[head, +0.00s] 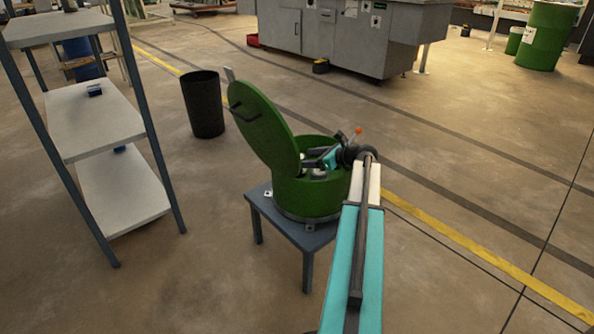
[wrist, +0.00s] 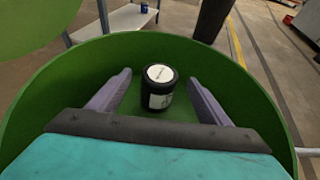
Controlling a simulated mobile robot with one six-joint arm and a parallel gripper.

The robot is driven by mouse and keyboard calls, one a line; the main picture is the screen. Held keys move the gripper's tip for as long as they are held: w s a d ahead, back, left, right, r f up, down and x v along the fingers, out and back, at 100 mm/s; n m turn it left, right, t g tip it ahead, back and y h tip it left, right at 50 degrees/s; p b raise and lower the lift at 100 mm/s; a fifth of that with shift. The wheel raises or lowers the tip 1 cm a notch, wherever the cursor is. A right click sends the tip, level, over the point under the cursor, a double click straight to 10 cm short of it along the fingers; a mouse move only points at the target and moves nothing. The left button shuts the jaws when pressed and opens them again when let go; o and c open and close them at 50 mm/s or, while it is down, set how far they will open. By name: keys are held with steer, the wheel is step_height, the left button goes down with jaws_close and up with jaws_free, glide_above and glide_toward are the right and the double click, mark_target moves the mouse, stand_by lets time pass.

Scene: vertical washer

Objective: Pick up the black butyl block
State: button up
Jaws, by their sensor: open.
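The black butyl block (wrist: 158,101) is a short black cylinder with a white label on its side and a white round mark on top. In the wrist view it stands upright inside the green washer drum (wrist: 52,84). My gripper (wrist: 160,78) is open, with one purple-grey finger on each side of the block and gaps between. In the head view my gripper (head: 322,162) reaches into the washer (head: 308,200), whose green lid (head: 262,125) stands open on the left. I cannot make out the block clearly in the head view.
The washer stands on a small grey-blue table (head: 270,218). A metal shelf (head: 105,120) stands at the left, and a black bin (head: 203,105) stands behind the washer. A grey machine (head: 335,40) is at the back. The drum wall surrounds my gripper closely.

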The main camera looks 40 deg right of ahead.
steer(key=shift+w+a+f, duration=0.1)
steer(key=shift+w+f, duration=0.2)
steer(key=shift+w, duration=0.35)
steer(key=c, duration=1.4)
